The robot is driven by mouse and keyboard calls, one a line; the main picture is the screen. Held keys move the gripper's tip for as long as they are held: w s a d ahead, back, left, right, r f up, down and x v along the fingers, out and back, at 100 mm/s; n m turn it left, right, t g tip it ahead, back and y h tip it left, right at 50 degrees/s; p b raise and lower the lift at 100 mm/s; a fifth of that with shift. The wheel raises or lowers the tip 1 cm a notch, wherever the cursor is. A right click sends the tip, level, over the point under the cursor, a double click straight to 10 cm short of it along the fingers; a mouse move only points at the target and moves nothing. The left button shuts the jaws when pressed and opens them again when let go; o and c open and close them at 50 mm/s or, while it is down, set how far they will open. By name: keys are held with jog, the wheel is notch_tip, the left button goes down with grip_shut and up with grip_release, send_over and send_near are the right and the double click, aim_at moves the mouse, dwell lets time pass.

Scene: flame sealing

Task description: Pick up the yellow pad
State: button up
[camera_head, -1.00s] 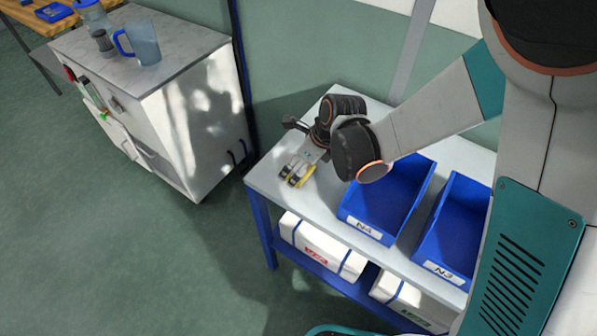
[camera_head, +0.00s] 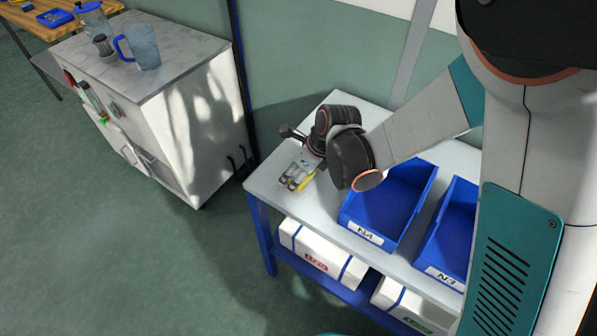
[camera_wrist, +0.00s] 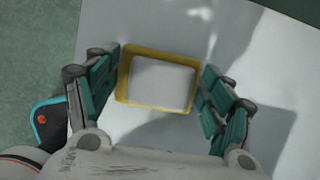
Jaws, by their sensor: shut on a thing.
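The yellow pad (camera_wrist: 123,92) is a small rectangle with a yellow rim and a pale grey middle. It lies between the two teal fingers of my gripper (camera_wrist: 160,88) in the wrist view. The fingers are shut on its left and right sides.
Blue bins labelled N4 (camera_head: 361,234) and N3 (camera_head: 443,277) stand on the table to the right of my gripper. White boxes sit on the lower shelf (camera_head: 345,286). A white cabinet (camera_head: 200,140) with a blue-handled jug (camera_head: 144,50) stands at the left.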

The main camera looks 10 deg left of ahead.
notch_tip(320, 180, up, 20)
jog(key=p, duration=0.7)
jog(key=shift+s, duration=0.1)
